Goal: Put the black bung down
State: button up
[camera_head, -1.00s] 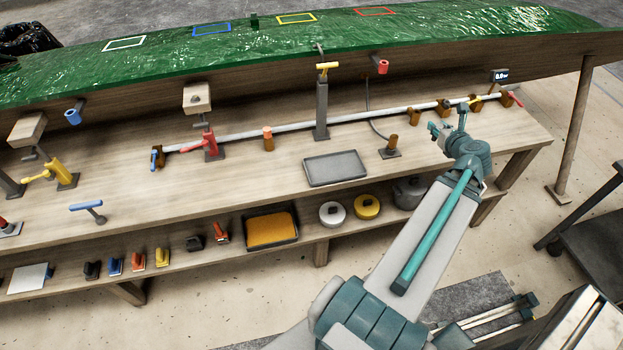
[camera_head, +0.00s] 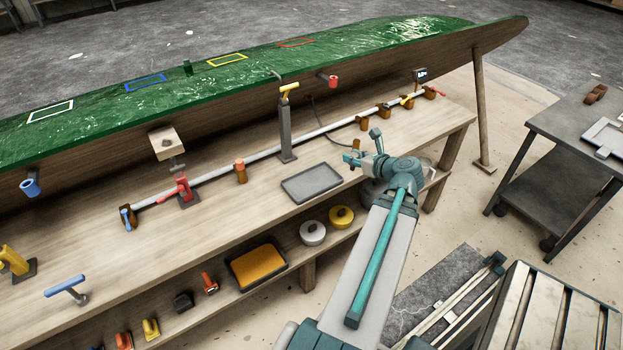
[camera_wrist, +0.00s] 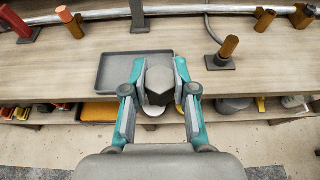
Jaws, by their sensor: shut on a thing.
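My gripper (camera_wrist: 160,90) is shut on the black bung (camera_wrist: 159,84), a dark faceted plug held between the two fingertips in the wrist view. In the head view my gripper (camera_head: 354,159) is over the right part of the workbench, just right of the shallow grey tray (camera_head: 311,182); the bung cannot be made out clearly there. In the wrist view the bung overlaps the right side of the tray (camera_wrist: 112,76). I cannot tell how high it is above the bench.
The workbench (camera_head: 225,203) carries a long pipe on brown supports, a red clamp (camera_head: 181,191) and a grey post (camera_head: 285,130). A brown peg on a base (camera_wrist: 225,50) stands right of my gripper. The green hull mould (camera_head: 220,72) runs behind. A dark cart (camera_head: 570,135) stands right.

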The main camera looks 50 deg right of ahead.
jog(key=w+f, duration=0.3)
jog(key=w, duration=0.1)
jog(key=w+d+f+p, duration=0.1)
jog(key=w+f, duration=0.2)
jog(key=w, duration=0.1)
jog(key=w+d+f+p, duration=0.1)
jog(key=w+f, duration=0.2)
jog(key=w, duration=0.1)
jog(key=shift+w, duration=0.25)
jog(key=f, duration=0.3)
jog(key=shift+w, duration=0.25)
jog(key=shift+f, duration=0.35)
jog(key=shift+f, duration=0.1)
jog(key=shift+f, duration=0.1)
jog(key=o, duration=0.9)
jog(key=shift+o, duration=0.2)
